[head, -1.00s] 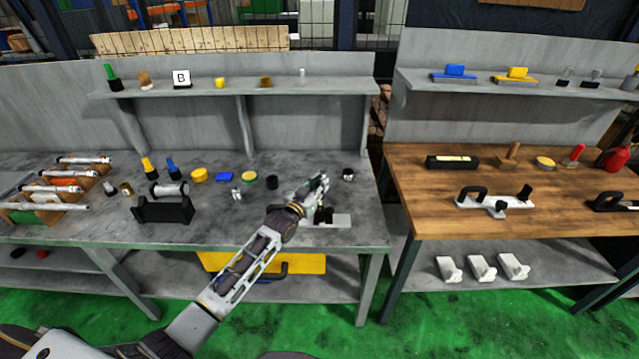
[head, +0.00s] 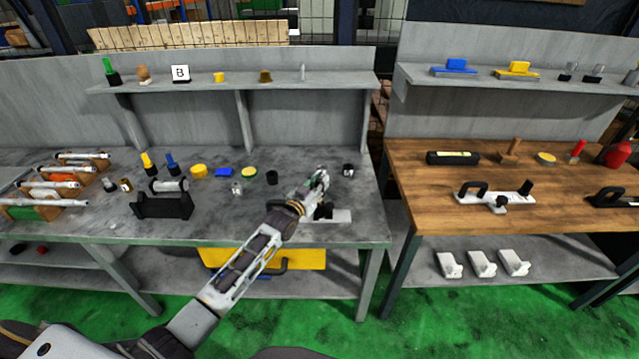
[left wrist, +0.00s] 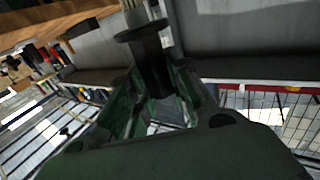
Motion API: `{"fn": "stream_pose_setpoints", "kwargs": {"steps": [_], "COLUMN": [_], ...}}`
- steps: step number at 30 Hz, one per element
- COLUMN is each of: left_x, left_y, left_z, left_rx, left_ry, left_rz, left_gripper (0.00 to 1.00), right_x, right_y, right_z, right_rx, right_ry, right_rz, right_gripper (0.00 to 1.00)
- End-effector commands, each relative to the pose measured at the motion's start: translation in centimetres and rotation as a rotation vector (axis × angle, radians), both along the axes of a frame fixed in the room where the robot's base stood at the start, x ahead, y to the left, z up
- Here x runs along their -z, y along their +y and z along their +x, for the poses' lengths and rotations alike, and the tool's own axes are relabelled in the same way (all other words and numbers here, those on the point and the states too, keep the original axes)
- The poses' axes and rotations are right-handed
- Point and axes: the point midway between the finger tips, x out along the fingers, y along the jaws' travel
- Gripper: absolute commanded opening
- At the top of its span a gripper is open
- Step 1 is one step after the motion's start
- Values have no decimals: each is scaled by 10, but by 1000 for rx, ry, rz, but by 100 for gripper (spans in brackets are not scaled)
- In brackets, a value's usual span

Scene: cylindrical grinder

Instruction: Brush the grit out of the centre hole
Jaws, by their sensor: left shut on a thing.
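My left gripper (head: 321,177) is over the right end of the grey bench. In the left wrist view its fingers (left wrist: 158,88) are shut on the black handle of a brush (left wrist: 151,55). The handle has a wide flange, and pale bristles (left wrist: 133,12) stick out beyond it, cut off by the picture's top edge. In the head view I cannot make out the brush. A short grey cylinder (head: 170,186) lies on a black stand (head: 163,206) at the bench's left middle. I cannot see a centre hole or grit. My right gripper is not in view.
Several shafts lie on a wooden rack (head: 48,199) at the left. Small yellow, blue and black items stand along the bench. A pale plate with a black part (head: 340,216) is beneath my left wrist. A wooden table (head: 420,205) with tools stands to the right.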

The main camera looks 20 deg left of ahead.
Motion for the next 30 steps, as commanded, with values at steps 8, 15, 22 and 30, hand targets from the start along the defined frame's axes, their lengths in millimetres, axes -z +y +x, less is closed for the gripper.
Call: {"fn": "stream_pose_setpoints", "kwargs": {"steps": [8,15,22,30], "left_x": [1,3,4,6], "left_y": [0,0,0,0], "left_z": [0,0,0,0], "left_rx": [0,0,0,0], "left_ry": [-1,0,0,0], "left_rz": [0,0,0,0], "left_gripper": [0,0,0,0], "right_x": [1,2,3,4], "right_y": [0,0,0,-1], "right_z": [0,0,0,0], "right_rx": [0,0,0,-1], "right_ry": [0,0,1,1], "right_rz": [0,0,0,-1], "right_gripper": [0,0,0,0]}}
